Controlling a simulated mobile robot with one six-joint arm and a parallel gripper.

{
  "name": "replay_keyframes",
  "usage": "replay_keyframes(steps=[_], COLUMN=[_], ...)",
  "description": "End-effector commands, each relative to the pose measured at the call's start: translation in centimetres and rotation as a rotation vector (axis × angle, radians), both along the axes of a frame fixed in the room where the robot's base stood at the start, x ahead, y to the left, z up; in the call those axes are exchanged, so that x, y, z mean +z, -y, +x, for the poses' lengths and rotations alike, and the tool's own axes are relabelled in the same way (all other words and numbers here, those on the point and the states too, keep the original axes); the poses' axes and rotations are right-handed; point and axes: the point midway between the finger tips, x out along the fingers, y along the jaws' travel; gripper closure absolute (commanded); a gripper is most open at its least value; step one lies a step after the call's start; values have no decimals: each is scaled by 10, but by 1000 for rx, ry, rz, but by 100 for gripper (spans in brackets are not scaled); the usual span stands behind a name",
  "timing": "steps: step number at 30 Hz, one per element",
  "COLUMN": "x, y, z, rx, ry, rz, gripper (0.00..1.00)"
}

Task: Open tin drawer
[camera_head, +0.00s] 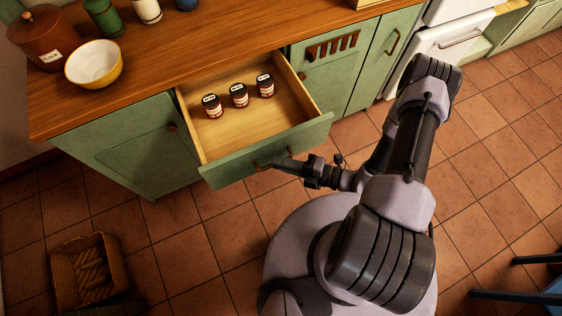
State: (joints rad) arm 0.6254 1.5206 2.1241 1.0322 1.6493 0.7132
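The drawer (222,173) is pulled well out from the green cabinet under the wooden counter. Three small dark jars with white lids or labels stand in a row inside it: a left jar (212,106), a middle jar (239,96) and a right jar (265,86). The drawer front carries a brownish handle (264,163). My gripper (279,162) is at the front of the drawer, at the right end of the handle. Its fingers are small and dark here, and I cannot tell whether they are closed around the handle.
A yellow-rimmed white bowl (94,64), a brown canister (43,38) and a green canister (103,17) stand on the counter (190,50). A wicker basket (88,272) sits on the tiled floor at lower left. Blue chair parts (520,297) show at lower right.

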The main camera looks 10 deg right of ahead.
Motion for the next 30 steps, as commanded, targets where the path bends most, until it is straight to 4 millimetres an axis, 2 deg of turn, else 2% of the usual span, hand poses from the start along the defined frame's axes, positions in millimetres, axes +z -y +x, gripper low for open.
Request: replay_keyframes(steps=[1, 3, 15, 18, 23, 30], x=[0, 0, 0, 1, 8, 20], y=[0, 0, 0, 6, 36, 105], z=[0, 0, 0, -2, -17, -55], rx=[0, 0, 0, -3, -9, -8], ry=[0, 0, 0, -1, 1, 2], rz=[0, 0, -1, 0, -2, -5], gripper=[76, 67, 67, 67, 67, 67])
